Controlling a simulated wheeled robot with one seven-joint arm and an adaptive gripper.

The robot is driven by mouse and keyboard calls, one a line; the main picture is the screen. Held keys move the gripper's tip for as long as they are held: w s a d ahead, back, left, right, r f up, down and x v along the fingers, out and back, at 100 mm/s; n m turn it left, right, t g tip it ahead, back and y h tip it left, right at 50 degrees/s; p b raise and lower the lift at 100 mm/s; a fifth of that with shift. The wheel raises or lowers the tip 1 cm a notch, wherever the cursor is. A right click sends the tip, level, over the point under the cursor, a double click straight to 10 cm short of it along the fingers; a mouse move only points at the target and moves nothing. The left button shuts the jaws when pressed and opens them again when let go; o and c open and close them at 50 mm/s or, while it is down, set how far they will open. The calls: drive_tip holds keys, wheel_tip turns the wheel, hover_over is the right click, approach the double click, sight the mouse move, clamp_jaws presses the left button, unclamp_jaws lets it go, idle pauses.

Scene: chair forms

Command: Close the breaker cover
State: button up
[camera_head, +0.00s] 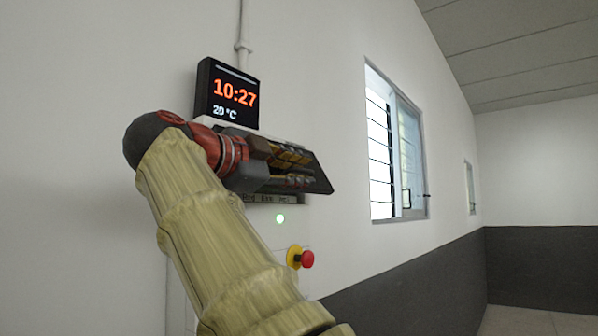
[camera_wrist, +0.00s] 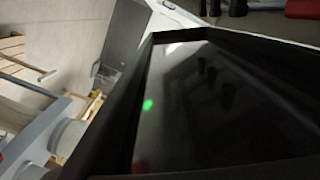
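The breaker cover (camera_head: 318,178) is a dark flat panel at the breaker box on the wall, under the clock. It stands out from the wall at a slant, partly behind my gripper. In the wrist view a dark glossy framed panel (camera_wrist: 190,120), which looks like the cover, fills the middle and right, with a green light spot reflected in it. My gripper (camera_head: 290,168) is right at the box, in front of the cover. Its fingers blend with the dark and yellowish parts there, so their opening and any touch are unclear. My arm hides the box's left side.
A clock display (camera_head: 233,93) hangs just above the box. A label strip (camera_head: 270,198), a green lamp (camera_head: 280,218) and a red stop button (camera_head: 306,258) on a yellow base are below it. A window (camera_head: 395,145) is to the right. The room at the right is clear.

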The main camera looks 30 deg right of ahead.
drive_tip(key=shift+s, duration=0.1)
drive_tip(key=v, duration=1.2)
drive_tip(key=shift+c, duration=0.2)
